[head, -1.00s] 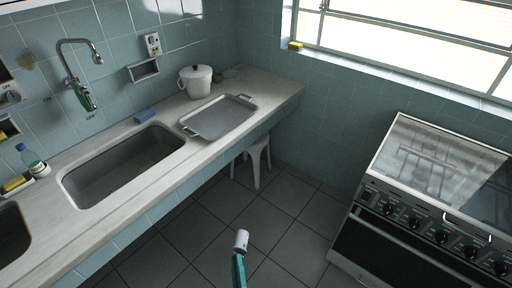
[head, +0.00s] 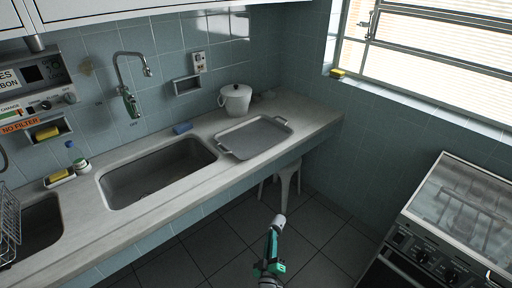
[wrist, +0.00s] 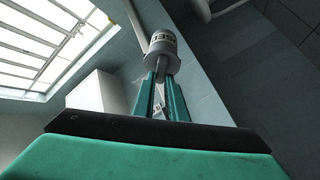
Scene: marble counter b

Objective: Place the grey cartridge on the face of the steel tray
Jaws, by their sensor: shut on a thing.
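The grey cartridge (wrist: 162,48) is a short light-grey cylinder with a dark-printed label, held at the fingertips of my gripper (wrist: 160,90) in the wrist view. In the head view the cartridge (head: 279,221) shows as a pale end on my teal gripper (head: 273,236), in front of the counter and lower in the picture than the tray. My gripper is shut on it. The steel tray (head: 254,137) lies flat on the counter, right of the sink, with a handle at each end. Its face is empty.
A white lidded pot (head: 235,99) stands behind the tray, near the wall. A white stool (head: 286,180) is under the counter. The stove (head: 458,215) stands at the right.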

